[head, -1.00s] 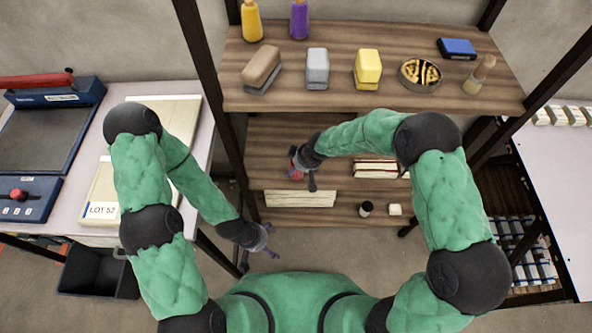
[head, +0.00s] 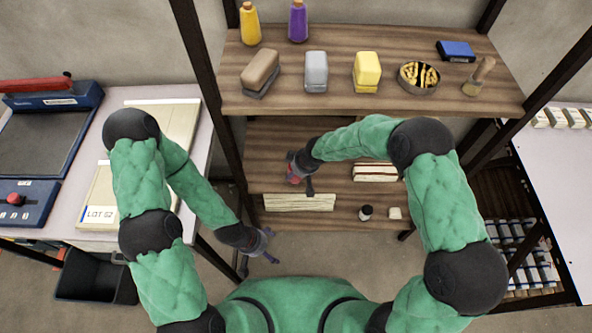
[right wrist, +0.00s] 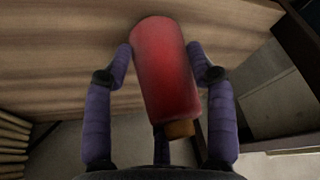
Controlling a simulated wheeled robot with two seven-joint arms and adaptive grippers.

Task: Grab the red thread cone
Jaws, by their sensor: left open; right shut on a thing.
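The red thread cone (right wrist: 163,70) is large in the right wrist view, with a brown end at its bottom. The fingers of my right gripper (right wrist: 165,55) press on it from both sides. In the head view the right gripper (head: 300,170) is at the lower shelf level, and only a small red part of the cone (head: 293,179) shows beside it. My left gripper (head: 268,247) is open and empty, low in front of the shelf unit, away from the cone.
The upper shelf (head: 340,98) holds a yellow cone (head: 250,25), a purple cone (head: 298,22), blocks, a tin (head: 418,77) and a brush. Below lie pale strips (head: 299,202), a folded striped cloth (head: 376,173) and a small dark jar (head: 366,212). Tables stand at both sides.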

